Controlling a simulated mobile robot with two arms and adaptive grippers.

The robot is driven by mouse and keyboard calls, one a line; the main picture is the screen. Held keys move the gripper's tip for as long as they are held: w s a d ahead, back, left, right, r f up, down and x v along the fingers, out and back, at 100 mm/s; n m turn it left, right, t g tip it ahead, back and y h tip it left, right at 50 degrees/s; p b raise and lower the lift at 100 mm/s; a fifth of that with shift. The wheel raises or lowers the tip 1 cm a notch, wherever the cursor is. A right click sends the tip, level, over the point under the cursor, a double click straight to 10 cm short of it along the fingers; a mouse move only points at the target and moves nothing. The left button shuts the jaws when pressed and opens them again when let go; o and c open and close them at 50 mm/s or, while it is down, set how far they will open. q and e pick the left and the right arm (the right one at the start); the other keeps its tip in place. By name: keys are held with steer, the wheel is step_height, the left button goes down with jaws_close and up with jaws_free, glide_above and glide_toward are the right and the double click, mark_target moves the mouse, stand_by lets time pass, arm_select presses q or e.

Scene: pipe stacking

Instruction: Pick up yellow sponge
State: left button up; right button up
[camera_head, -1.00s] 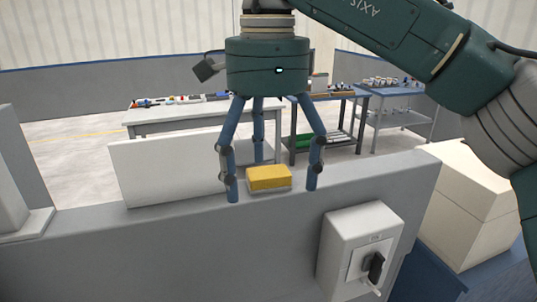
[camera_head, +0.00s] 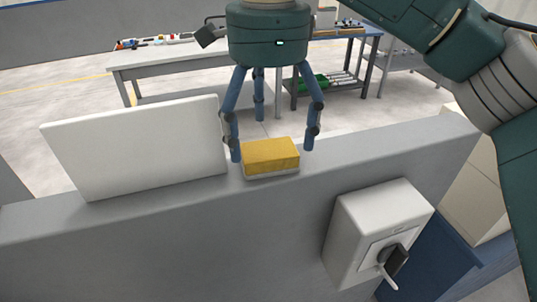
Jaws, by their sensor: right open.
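The yellow sponge (camera_head: 270,157), with a paler bottom layer, lies flat on top of the grey wall ledge in the middle of the head view. My right gripper (camera_head: 271,150) comes down from above with its blue fingers spread open. One finger stands close to the sponge's left end and another just past its right end. The third finger is behind it. I cannot tell whether any finger touches the sponge. My left gripper is not in view.
A white panel (camera_head: 135,148) stands on the grey wall (camera_head: 150,240) left of the sponge. A white switch box (camera_head: 375,235) with a dark handle is on the wall's front face. Worktables (camera_head: 180,60) with tools stand behind. The ledge right of the gripper is clear.

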mark_target(270, 154)
steer(key=f, duration=0.1)
steer(key=f+p, duration=0.1)
steer(key=f, duration=0.1)
steer(key=shift+s+d+f+p, duration=0.2)
steer(key=shift+s+d+p, duration=0.05)
steer(key=shift+p, duration=0.1)
steer(key=shift+f, duration=0.7)
steer(key=shift+c, duration=1.3)
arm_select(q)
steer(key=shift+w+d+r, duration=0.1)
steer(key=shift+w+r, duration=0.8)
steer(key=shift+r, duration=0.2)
arm_select(e)
steer(key=c, duration=0.9)
